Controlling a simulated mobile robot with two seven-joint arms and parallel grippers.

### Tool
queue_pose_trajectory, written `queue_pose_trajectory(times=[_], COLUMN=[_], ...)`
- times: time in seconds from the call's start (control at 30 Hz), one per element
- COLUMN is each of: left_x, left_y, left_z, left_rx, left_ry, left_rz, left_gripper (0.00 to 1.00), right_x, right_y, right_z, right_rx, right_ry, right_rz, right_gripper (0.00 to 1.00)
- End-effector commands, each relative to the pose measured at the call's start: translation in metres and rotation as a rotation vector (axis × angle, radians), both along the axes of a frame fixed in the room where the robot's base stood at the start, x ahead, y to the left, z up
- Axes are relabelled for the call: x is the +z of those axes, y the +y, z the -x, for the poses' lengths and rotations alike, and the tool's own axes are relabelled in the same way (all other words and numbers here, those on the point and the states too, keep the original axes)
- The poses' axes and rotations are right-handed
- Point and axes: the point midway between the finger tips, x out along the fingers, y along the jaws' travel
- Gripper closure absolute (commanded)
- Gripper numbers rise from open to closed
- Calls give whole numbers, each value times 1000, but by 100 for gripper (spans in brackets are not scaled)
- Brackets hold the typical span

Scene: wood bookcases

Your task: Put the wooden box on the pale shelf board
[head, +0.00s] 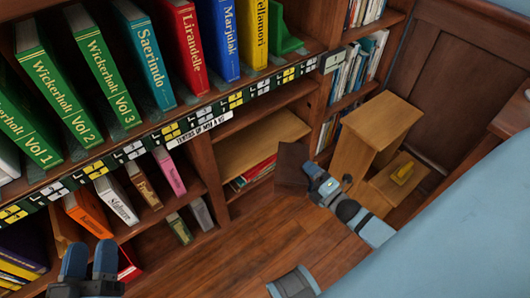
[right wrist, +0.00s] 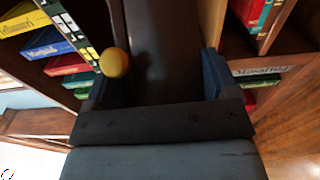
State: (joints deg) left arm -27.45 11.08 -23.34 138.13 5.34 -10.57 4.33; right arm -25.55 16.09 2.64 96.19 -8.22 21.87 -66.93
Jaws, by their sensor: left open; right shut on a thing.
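The wooden box (head: 291,166) is dark brown and hangs in front of the bookcase, just right of the pale shelf board (head: 262,143). My right gripper (head: 312,172) is shut on it. In the right wrist view the dark box (right wrist: 160,45) fills the space between the two fingers, and a round yellow knob (right wrist: 115,62) shows at its left. The pale board is a light wood shelf below the label strip; its visible top looks bare. The box hides part of its right end. My left gripper (head: 90,262) is open and empty at the bottom left, apart from the books.
Large upright books (head: 187,48) fill the upper shelf. Red books (head: 255,172) lie under the pale board. A wooden step stool (head: 375,130) with a yellow object (head: 402,173) stands at right. Wood floor (head: 250,245) is open in front.

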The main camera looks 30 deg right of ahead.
Motion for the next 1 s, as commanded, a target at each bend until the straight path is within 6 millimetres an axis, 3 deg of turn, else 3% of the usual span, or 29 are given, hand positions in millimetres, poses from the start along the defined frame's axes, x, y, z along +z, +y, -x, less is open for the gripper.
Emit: queue_pose_trajectory(times=[0.13, 0.4, 0.7, 0.83, 1.0], left_x=[7, -23, -50, -65, -73], left_y=[-4, -6, -9, -10, -11], left_z=[2, -1, -2, -2, -2], left_rx=[-18, -41, -67, -80, -91], left_ry=[-55, 34, 114, 154, 185], left_rz=[38, -4, -46, -67, -83], left_gripper=[53, 53, 53, 53, 53], right_x=[0, -1, 0, -20, -30], right_y=[3, 9, 13, 14, 14], right_z=[-42, -111, -171, -171, -171], right_rx=[2, 1, 0, 0, 1], right_ry=[-8, -6, -5, 1, -2], right_rz=[1, 0, -1, 0, -1], right_gripper=[61, 61, 61, 61, 61])
